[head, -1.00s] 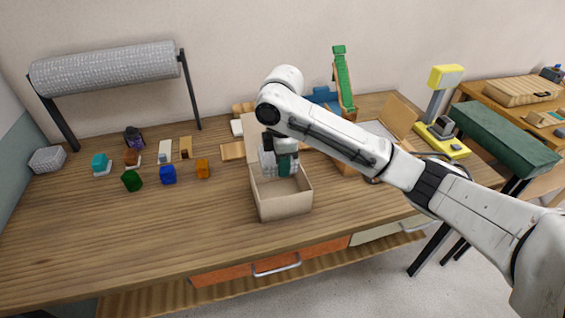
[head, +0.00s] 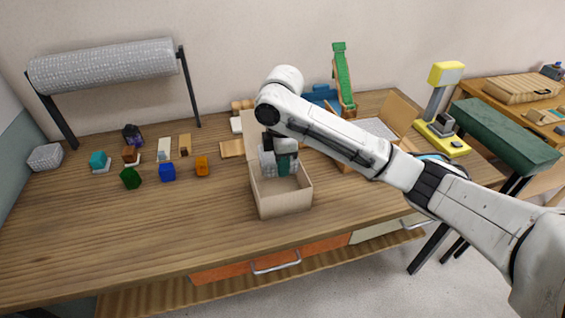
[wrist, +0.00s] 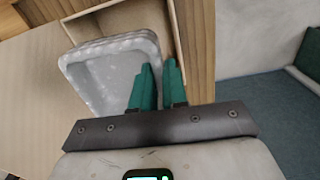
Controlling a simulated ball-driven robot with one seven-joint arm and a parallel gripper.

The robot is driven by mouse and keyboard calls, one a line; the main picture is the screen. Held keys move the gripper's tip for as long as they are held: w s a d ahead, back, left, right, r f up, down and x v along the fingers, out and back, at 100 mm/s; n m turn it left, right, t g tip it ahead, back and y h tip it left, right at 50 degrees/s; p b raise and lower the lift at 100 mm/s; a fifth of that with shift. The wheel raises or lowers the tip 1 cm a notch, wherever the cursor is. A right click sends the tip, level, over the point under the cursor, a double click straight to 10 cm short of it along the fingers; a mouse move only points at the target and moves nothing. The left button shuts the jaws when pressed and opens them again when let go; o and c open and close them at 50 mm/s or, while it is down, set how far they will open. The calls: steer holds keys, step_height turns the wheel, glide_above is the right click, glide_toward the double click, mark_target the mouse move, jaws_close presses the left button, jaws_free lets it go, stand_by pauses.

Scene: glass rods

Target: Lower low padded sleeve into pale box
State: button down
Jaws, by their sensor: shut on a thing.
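The pale box (head: 285,201) stands open on the wooden bench, its raised flap at the back. My gripper (head: 285,164) points down over the box's back part. In the wrist view its green fingers (wrist: 158,88) are close together at the near side of the grey-white padded sleeve (wrist: 108,70), shut on its edge. The sleeve also shows in the head view (head: 266,163), upright at the box's back left, partly behind the gripper. Its lower end is hidden, so I cannot tell whether it touches the box floor.
Several small coloured blocks, such as a blue one (head: 167,172) and an orange one (head: 202,166), sit left of the box. A bubble-wrap roll (head: 105,66) hangs on a stand at the back left. The bench front is clear.

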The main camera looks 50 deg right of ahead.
steer(key=shift+f+b, duration=2.25)
steer(key=shift+f, duration=1.95)
steer(key=shift+f+b, duration=1.5)
steer(key=shift+f, duration=0.95)
steer(key=c, duration=1.1)
jaws_free()
step_height(320, 180, up, 11)
steer(key=shift+f+p, duration=0.1)
steer(key=shift+p, duration=0.95)
